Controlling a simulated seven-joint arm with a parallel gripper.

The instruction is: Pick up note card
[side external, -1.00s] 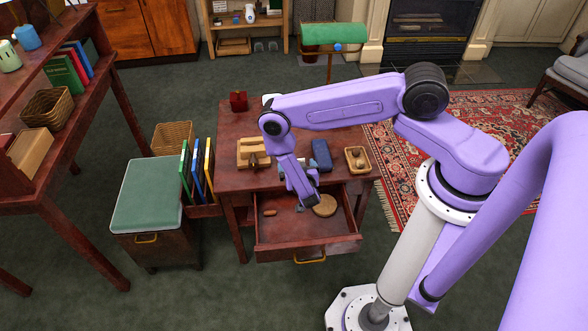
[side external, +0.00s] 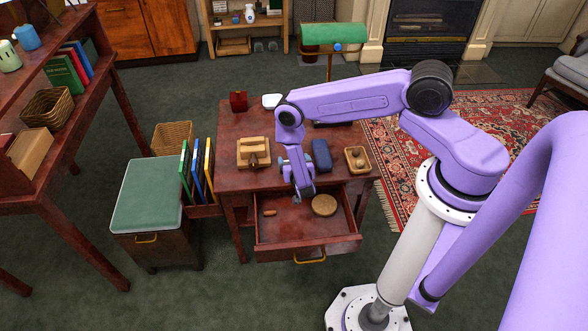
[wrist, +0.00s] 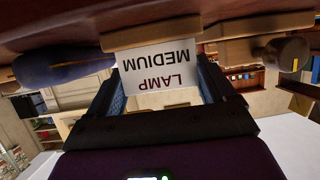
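The note card (wrist: 158,68) is white and reads "LAMP MEDIUM", upside down in the wrist view. It stands upright in a low wooden holder (wrist: 150,36) on the desk (side external: 232,125). In the side view my arm hides the card. My gripper (side external: 295,161) is at the desk's front part, above the open drawer's back end, its fingers pointing toward the desk's back. In the wrist view the fingers of my gripper (wrist: 160,85) are wide apart, one on each side of the card. I cannot tell whether they touch its edges.
A wooden stand (side external: 252,153) is left of my gripper and a dark blue case (side external: 321,155) is close on its right. A small tray (side external: 357,160) stands farther right. The open drawer (side external: 285,236) holds a round disc (side external: 324,205) and a small orange-brown piece (side external: 270,212).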

